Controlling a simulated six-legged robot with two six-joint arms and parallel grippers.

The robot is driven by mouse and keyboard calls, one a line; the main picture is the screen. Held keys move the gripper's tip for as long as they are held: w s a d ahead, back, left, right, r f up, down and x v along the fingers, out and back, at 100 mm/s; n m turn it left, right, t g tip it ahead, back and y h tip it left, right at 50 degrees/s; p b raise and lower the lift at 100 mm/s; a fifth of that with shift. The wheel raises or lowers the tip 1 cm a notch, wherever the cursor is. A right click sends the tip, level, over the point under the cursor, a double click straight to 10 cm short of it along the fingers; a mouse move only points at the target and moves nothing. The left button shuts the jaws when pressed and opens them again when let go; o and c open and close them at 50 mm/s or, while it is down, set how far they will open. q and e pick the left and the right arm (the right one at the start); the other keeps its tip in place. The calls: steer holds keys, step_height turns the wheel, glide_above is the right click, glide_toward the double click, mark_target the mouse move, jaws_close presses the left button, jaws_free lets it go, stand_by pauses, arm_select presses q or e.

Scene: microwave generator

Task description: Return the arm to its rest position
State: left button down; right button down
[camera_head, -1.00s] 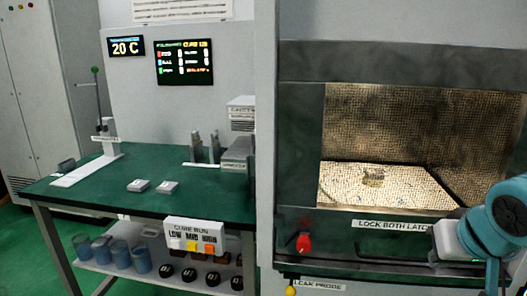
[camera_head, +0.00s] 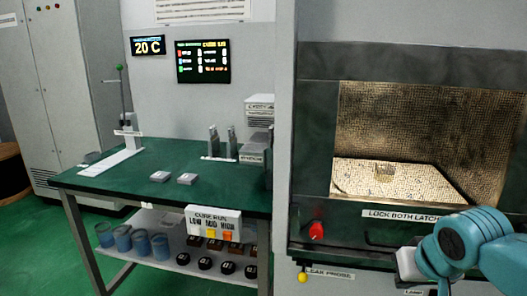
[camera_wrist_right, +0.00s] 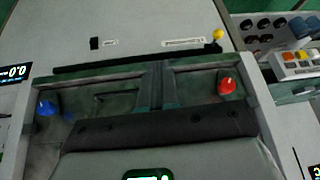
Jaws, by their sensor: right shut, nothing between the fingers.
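My right arm (camera_head: 462,245) reaches in from the lower right of the head view. It is teal with a white block at its front, low before the chamber (camera_head: 400,190). In the wrist view my right gripper (camera_wrist_right: 157,68) shows as two dark fingers together above a wide dark bar. They are shut with nothing between them. The chamber front lies beyond them, with a red knob (camera_wrist_right: 227,86) on the right and a blue knob (camera_wrist_right: 46,108) on the left. My left gripper is in neither view.
A green-topped bench (camera_head: 130,195) stands left of the chamber, with two small grey blocks, a button panel (camera_head: 213,222) and a lower shelf of cups and dark discs. The chamber's red knob (camera_head: 316,231) and a yellow ball (camera_head: 302,277) stick out. Green floor lies open at left.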

steer(key=a+f+g+y, duration=0.1)
steer(key=a+f, duration=0.2)
steer(key=f, duration=0.5)
steer(key=s+a+f+n+g+y, duration=0.1)
steer(key=a+f, duration=0.2)
steer(key=f, duration=0.5)
steer(key=a+f+g+y, duration=0.1)
steer(key=a+f, duration=0.2)
steer(key=f, duration=0.5)
steer(key=s+a+f+m+g+y, duration=0.1)
steer(key=s+a+f, duration=0.2)
steer(key=s+f, duration=0.7)
steer(key=s+a+f+m+g, duration=0.15)
steer(key=s+a+f, duration=0.25)
steer(key=s+f, duration=0.5)
step_height(320, 180, up, 16)
steer(key=p, duration=1.6)
steer(key=shift+w+d+r+n+p, duration=0.15)
steer(key=shift+d+n+p, duration=0.15)
steer(key=shift+n, duration=0.15)
